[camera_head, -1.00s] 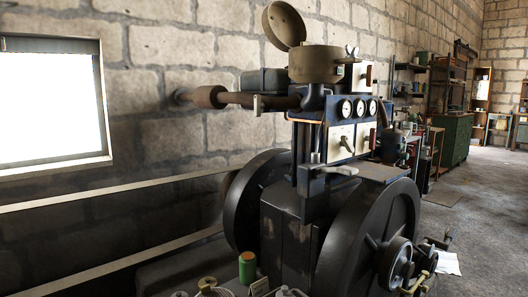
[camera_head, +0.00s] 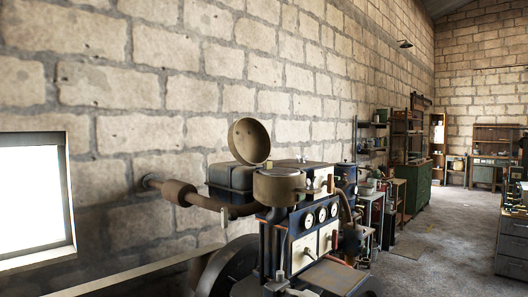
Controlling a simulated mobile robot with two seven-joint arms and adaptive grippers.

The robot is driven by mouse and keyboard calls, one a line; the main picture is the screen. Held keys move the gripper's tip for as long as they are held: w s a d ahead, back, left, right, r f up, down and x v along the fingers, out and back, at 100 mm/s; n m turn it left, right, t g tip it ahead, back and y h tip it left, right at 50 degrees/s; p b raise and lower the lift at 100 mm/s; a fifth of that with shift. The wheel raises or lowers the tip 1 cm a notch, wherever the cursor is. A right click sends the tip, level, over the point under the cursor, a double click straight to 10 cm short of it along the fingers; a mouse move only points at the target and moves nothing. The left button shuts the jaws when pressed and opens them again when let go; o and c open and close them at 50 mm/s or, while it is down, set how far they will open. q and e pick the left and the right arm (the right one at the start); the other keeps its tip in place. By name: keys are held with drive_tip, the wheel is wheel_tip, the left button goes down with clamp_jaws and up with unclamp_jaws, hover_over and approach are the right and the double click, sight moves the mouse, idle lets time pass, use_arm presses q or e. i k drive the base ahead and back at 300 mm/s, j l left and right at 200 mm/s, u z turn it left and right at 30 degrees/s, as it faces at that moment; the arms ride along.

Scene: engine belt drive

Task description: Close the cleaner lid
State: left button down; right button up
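The cleaner is a round, olive-brown metal pot (camera_head: 279,187) on top of the engine. Its round lid (camera_head: 249,141) stands open, tilted up above the pot's back left side, with its inner face toward me. Neither of my grippers shows in this view.
The engine's blue panel with gauges (camera_head: 307,221) is below the pot. A brown pipe (camera_head: 186,195) runs from the wall to the engine, beside a dark tank (camera_head: 231,178). A dark flywheel (camera_head: 229,265) is at the lower left. Open floor (camera_head: 436,251) lies to the right, before shelves and a green cabinet (camera_head: 417,187).

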sight(249, 141)
drive_tip(key=i+j+z, duration=0.1)
drive_tip(key=j+z, duration=0.15)
drive_tip(key=z, duration=0.2)
drive_tip(key=j+z, duration=0.3)
drive_tip(key=z, duration=0.15)
drive_tip(key=j+z, duration=0.35)
drive_tip(key=z, duration=0.15)
drive_tip(key=j+z, duration=0.45)
drive_tip(key=l, duration=0.1)
